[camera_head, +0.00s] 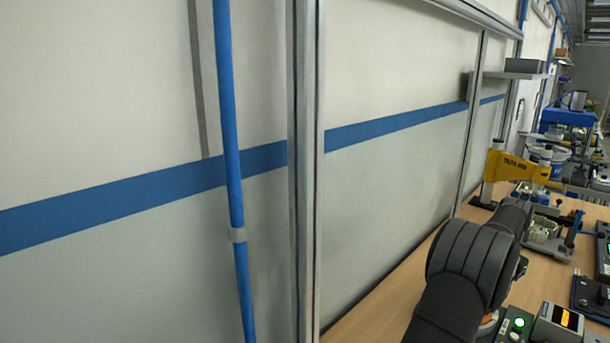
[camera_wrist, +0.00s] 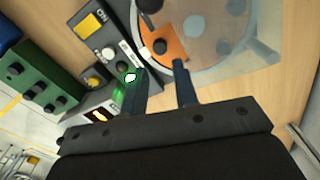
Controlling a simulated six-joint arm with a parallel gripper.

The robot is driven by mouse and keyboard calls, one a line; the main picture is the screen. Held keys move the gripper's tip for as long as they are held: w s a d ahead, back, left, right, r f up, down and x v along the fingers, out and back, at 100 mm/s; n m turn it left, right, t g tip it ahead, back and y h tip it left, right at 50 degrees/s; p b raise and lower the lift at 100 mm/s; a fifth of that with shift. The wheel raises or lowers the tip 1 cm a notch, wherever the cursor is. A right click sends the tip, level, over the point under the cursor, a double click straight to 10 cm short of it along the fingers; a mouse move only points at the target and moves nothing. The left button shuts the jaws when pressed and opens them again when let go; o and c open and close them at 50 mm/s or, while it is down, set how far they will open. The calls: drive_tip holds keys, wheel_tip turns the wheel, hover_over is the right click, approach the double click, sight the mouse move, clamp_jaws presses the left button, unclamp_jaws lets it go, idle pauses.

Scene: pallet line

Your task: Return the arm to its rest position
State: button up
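My gripper (camera_wrist: 160,70) shows in the wrist view with its two dark fingers apart and nothing visible between them. In the head view my dark arm reaches over the wooden bench at the lower right. The gripper itself is hidden or out of frame there.
A control box (camera_head: 515,325) with a lit green button stands close to my arm. A yellow-armed press (camera_head: 520,167) and several fixtures stand farther along the bench. A wall with a blue stripe (camera_head: 400,123) runs along the left. A green box with knobs (camera_wrist: 38,85) shows in the wrist view.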

wheel_tip(320, 180, up, 6)
drive_tip(key=f, duration=0.1)
wheel_tip(320, 180, down, 12)
drive_tip(key=shift+r, duration=0.2)
wheel_tip(320, 180, up, 5)
drive_tip(key=shift+f, duration=0.15)
drive_tip(key=s+d+r, duration=0.3)
drive_tip(key=s+r, duration=0.4)
drive_tip(key=s, duration=0.4)
drive_tip(key=s+d, duration=0.3)
drive_tip(key=s, duration=0.7)
drive_tip(key=s+d+f, duration=0.1)
drive_tip(key=s+d, duration=0.2)
drive_tip(key=s, duration=0.7)
drive_tip(key=s+d, duration=0.4)
drive_tip(key=s, duration=0.6)
drive_tip(key=w+f, duration=0.4)
drive_tip(key=w, duration=0.2)
drive_tip(key=shift+d+f, duration=0.15)
drive_tip(key=shift+d, duration=0.3)
